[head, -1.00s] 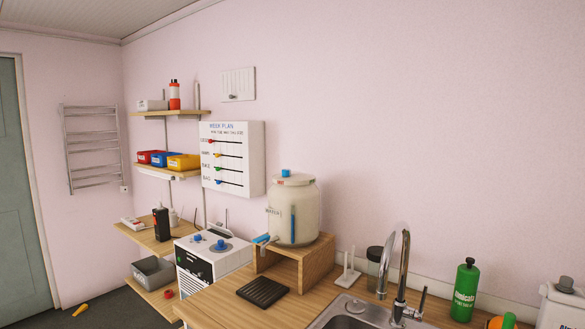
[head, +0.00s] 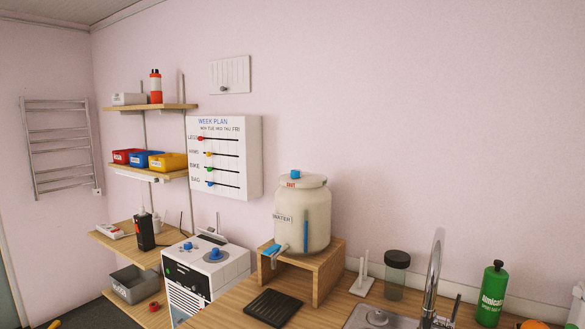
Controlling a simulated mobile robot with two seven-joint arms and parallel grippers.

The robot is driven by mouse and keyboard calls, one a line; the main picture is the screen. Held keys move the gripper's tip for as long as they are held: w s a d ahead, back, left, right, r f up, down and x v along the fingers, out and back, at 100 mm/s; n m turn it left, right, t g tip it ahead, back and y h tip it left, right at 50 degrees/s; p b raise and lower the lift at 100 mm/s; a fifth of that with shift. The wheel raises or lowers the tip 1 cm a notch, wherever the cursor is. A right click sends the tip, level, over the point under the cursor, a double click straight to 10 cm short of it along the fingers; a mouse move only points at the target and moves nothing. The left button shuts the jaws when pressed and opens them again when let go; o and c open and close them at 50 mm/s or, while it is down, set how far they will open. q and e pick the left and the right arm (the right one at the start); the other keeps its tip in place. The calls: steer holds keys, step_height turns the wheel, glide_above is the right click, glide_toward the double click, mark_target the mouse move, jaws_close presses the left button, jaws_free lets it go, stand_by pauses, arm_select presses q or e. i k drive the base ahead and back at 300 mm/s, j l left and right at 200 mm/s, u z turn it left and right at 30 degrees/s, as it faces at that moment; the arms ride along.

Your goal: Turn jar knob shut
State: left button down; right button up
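The cream water jar (head: 303,222) stands on a wooden stand on the counter, with a label reading WATER on its side. Its lid has a small blue knob (head: 295,174) on top and a red mark on the front of the lid. A blue tap lever (head: 278,249) sticks out low at the jar's front left. A blue vertical strip runs up the jar's side. Whether the tap is open or shut cannot be told at this size. Neither of my grippers shows in the head view.
The wooden stand (head: 328,270) sits behind a black ridged tray (head: 272,307). A white machine with blue knobs (head: 205,270) is to the left. A dark-lidded glass jar (head: 396,275), the sink tap (head: 434,280) and a green bottle (head: 491,294) are to the right.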

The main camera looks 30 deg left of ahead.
mark_target(295, 174)
steer(key=i+j, duration=0.1)
steer(key=j, duration=0.95)
steer(key=i+j+z, duration=0.1)
steer(key=j, duration=2.05)
steer(key=i+z, duration=0.05)
steer(key=i, duration=0.05)
